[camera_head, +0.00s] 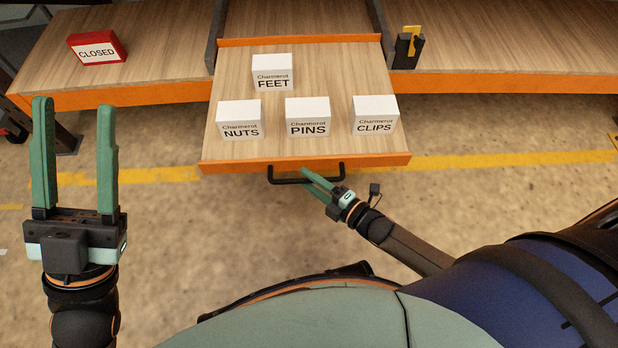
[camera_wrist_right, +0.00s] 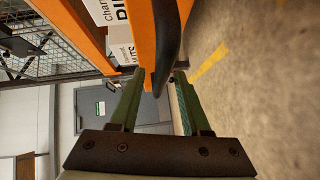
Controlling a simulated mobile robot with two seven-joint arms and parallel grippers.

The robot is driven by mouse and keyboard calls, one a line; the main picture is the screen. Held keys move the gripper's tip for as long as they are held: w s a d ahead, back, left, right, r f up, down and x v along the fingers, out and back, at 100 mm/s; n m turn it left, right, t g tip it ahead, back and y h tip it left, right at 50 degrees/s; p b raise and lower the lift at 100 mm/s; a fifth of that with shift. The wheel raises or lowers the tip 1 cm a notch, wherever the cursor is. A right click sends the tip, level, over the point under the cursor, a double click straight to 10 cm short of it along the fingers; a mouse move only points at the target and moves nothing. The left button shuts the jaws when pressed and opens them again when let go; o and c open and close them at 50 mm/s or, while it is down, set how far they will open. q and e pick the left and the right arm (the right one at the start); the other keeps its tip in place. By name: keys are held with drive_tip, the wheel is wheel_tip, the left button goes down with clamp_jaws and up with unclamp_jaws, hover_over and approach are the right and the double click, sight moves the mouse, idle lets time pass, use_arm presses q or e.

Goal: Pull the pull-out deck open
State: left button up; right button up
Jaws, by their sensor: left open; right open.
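The pull-out deck (camera_head: 300,60) is a wooden board with an orange front edge. It stands out from the bench towards me. Its black bar handle (camera_head: 290,181) is on the front edge. My right gripper (camera_head: 318,180) is open at the right part of the handle. In the right wrist view, the handle (camera_wrist_right: 168,45) reaches down between the open fingers of the right gripper (camera_wrist_right: 155,95); I cannot tell whether they touch it. My left gripper (camera_head: 75,110) is open and empty at the far left, in front of the bench and away from the deck.
White boxes marked FEET (camera_head: 272,75), NUTS (camera_head: 239,121), PINS (camera_head: 307,119) and CLIPS (camera_head: 375,117) stand on the deck. A red CLOSED sign (camera_head: 97,49) and a dark holder (camera_head: 407,52) with a yellow item stand on the bench. The floor before the deck is clear.

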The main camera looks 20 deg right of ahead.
use_arm(q)
wheel_tip(320, 180, up, 3)
drive_tip(key=p, duration=0.3)
drive_tip(key=shift+a+r, duration=0.1)
drive_tip(key=shift+a, duration=0.05)
use_arm(e)
drive_tip(key=v, duration=1.2)
use_arm(q)
drive_tip(key=shift+m, duration=0.3)
